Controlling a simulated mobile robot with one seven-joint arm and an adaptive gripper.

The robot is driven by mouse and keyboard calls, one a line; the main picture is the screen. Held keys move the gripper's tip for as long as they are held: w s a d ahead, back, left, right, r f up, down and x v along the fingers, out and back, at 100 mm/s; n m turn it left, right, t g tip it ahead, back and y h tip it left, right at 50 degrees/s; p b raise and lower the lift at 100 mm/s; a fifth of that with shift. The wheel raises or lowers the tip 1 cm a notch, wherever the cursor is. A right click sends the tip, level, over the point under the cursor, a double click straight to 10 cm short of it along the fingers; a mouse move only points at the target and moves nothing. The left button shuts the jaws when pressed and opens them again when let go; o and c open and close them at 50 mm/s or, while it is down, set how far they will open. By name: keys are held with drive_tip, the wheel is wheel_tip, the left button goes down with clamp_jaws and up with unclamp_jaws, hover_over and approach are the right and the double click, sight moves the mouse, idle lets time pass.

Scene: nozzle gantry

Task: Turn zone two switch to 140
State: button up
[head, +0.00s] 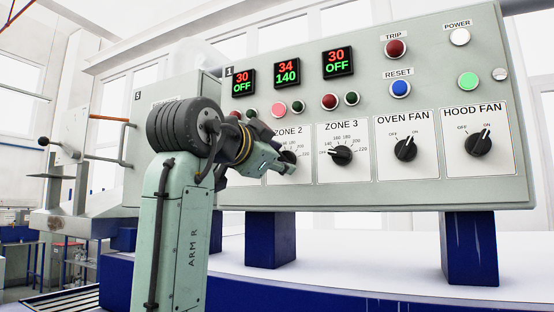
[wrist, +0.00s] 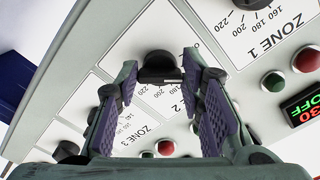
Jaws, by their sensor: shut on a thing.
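The zone two switch (wrist: 160,66) is a black rotary knob on the grey panel, under the ZONE 2 label. In the wrist view it sits between the two purple-padded fingertips of my gripper (wrist: 161,76), which is shut on it. In the head view my gripper (head: 280,165) reaches the knob (head: 290,157) from the left and hides part of its dial. The middle display (head: 287,72) reads 34 in red over 140 in green. A lit pink lamp (head: 278,110) is below it. The knob's pointer is hard to make out.
The zone 3 knob (head: 341,155), oven fan knob (head: 405,149) and hood fan knob (head: 478,143) are to the right. In the wrist view the zone 1 knob (wrist: 251,4) is at the top right. Both outer displays read 30 and OFF.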

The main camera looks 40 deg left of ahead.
idle(0.4)
drive_tip(key=o, duration=1.2)
drive_tip(key=v, duration=1.2)
drive_tip(key=shift+f, duration=0.1)
drive_tip(key=shift+a, duration=0.1)
